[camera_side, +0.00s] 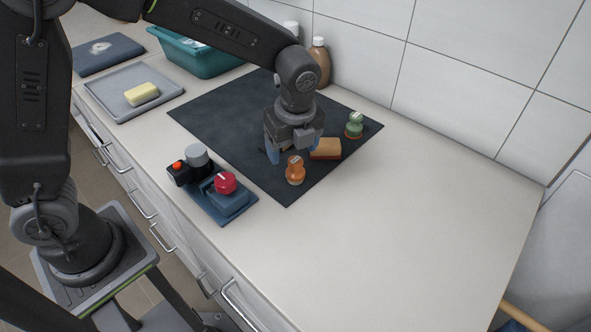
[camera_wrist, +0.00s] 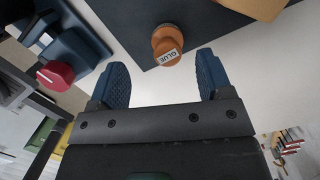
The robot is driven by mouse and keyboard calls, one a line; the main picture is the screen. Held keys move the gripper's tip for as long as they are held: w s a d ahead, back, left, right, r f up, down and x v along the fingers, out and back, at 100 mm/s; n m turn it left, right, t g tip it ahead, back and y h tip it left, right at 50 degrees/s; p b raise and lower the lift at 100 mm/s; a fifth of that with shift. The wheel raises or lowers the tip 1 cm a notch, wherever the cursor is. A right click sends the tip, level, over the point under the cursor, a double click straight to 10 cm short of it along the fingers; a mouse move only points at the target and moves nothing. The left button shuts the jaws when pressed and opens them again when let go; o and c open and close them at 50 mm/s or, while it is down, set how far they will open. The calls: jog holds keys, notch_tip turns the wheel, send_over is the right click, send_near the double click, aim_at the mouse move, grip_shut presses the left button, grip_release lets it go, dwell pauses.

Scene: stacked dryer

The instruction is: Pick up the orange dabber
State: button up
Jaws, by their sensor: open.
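The orange dabber (camera_side: 295,171) stands upright near the front edge of the dark mat in the side view. In the wrist view the orange dabber (camera_wrist: 167,46) shows a white label reading GLUE and lies ahead of the gap between the fingertips. My gripper (camera_side: 287,143) points down above the mat, just behind and left of the dabber in the side view. Its two blue fingers are spread apart with nothing between them, as the wrist view of my gripper (camera_wrist: 160,72) shows.
An orange-brown block (camera_side: 326,149) and a green dabber (camera_side: 354,125) are close by on the dark mat (camera_side: 215,103). A blue fixture with a red knob (camera_side: 225,183) stands at the counter's front. The counter to the right is clear.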

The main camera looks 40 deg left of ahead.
aim_at(295, 160)
jog(key=shift+w+f, duration=0.2)
jog(key=shift+f, duration=1.4)
jog(key=shift+w+f, duration=0.2)
jog(key=shift+f, duration=1.4)
jog(key=c, duration=1)
